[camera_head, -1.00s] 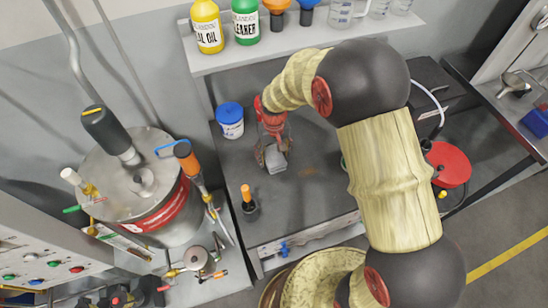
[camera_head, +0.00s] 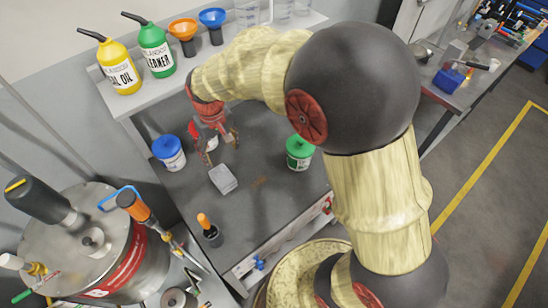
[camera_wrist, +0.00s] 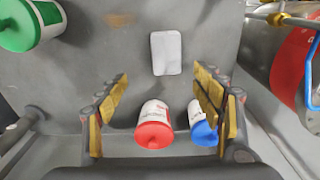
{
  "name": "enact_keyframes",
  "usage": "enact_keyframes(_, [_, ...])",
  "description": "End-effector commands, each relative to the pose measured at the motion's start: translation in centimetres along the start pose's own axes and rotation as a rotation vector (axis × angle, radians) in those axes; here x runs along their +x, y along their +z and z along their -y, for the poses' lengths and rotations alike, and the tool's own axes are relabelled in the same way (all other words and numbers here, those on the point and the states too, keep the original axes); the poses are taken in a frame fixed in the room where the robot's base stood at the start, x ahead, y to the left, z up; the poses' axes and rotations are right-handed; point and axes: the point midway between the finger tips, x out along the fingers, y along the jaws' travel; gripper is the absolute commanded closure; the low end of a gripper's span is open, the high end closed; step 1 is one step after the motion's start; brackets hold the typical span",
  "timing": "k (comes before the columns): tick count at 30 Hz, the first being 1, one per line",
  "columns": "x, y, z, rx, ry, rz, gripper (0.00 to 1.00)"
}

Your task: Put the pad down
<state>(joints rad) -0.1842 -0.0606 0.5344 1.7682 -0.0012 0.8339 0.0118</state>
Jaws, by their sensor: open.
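The pad, a pale grey rectangular block (camera_head: 223,180), lies flat on the dark grey bench top (camera_head: 258,200). It also shows in the wrist view (camera_wrist: 166,53), lying alone on the bench beyond my fingertips. My gripper (camera_head: 217,141) is raised behind the pad, apart from it. In the wrist view my gripper (camera_wrist: 160,84) has its two yellow-padded fingers spread wide, with nothing held between them.
A blue-lidded tub (camera_head: 169,153) and a red-lidded tub (camera_wrist: 155,125) stand near my gripper. A green-lidded tub (camera_head: 299,153) stands to the right. An orange-handled tool (camera_head: 209,231) is near the front edge. A shelf with bottles (camera_head: 118,68) runs behind.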

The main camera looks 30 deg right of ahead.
Motion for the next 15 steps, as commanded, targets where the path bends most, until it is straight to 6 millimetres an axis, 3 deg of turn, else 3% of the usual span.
enact_keyframes(1, [-2.9, 0.9, -0.7, 0.014, 0.001, -0.039, 0.33])
enact_keyframes(6, [-9.9, 5.4, -2.6, 0.056, 0.006, -0.14, 0.33])
enact_keyframes(12, [-15.7, 12.0, -4.2, 0.104, 0.019, -0.262, 0.33])
enact_keyframes(15, [-17.5, 15.4, -4.7, 0.126, 0.028, -0.318, 0.33])
